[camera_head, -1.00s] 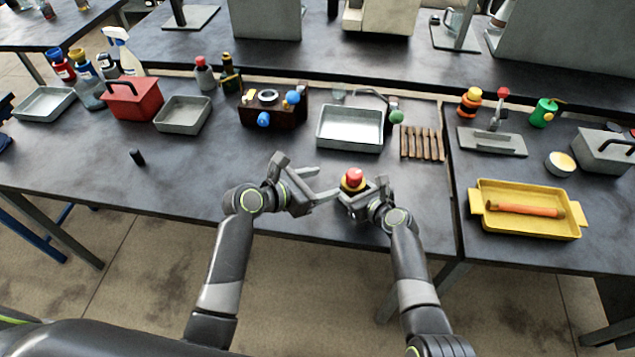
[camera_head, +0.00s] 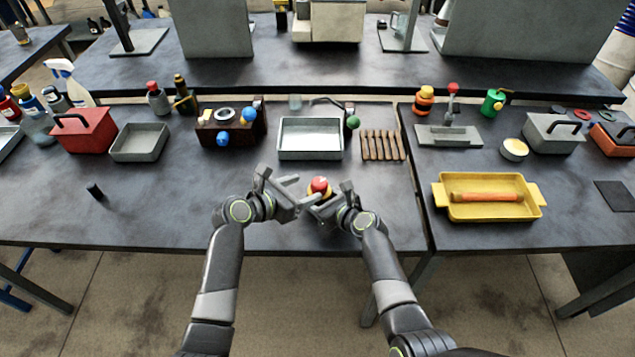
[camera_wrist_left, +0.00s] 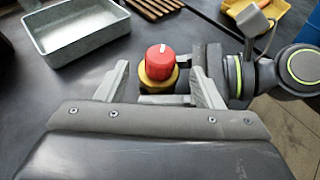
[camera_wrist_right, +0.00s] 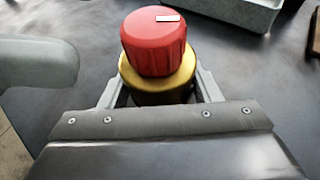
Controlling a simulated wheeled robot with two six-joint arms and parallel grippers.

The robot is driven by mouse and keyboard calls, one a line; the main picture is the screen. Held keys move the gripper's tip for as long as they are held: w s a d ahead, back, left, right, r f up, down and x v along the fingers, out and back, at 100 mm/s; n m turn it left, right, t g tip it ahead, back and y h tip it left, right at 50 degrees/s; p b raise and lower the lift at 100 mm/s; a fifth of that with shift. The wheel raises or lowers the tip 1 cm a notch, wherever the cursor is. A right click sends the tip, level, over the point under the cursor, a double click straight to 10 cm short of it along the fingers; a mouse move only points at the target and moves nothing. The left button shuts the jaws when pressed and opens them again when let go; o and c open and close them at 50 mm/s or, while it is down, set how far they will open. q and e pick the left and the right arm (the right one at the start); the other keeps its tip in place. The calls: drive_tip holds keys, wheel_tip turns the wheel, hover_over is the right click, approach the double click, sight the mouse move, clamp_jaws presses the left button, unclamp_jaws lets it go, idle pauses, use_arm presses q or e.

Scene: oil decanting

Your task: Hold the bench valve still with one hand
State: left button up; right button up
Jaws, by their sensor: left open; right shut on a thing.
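The bench valve (camera_head: 319,186) has a red knob with a white mark on top and a yellow collar below. It stands upright near the front of the bench. My right gripper (camera_head: 326,200) is shut on it, its fingers on either side of the yellow body in the right wrist view (camera_wrist_right: 160,90). My left gripper (camera_head: 298,190) is open just left of the valve. In the left wrist view the red knob (camera_wrist_left: 160,60) shows between and beyond the left fingers, which seem apart from it. The valve's base is hidden by the grippers.
A grey metal tray (camera_head: 310,154) lies behind the valve, with a slatted wooden rack (camera_head: 383,146) to its right. A dark block with blue knobs (camera_head: 230,128) stands back left. A yellow tray (camera_head: 490,210) lies at right. The bench left of my arms is mostly clear.

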sight(316, 183)
use_arm(q)
drive_tip(key=shift+x, duration=3.3)
drive_tip(key=c, duration=1)
drive_tip(key=shift+m+g, duration=0.3)
drive_tip(key=shift+m+g+h, duration=0.5)
drive_tip(key=shift+h, duration=0.1)
drive_tip(key=shift+m+g+h, duration=1)
drive_tip(key=shift+m+g, duration=1.1)
drive_tip(key=shift+g, duration=0.1)
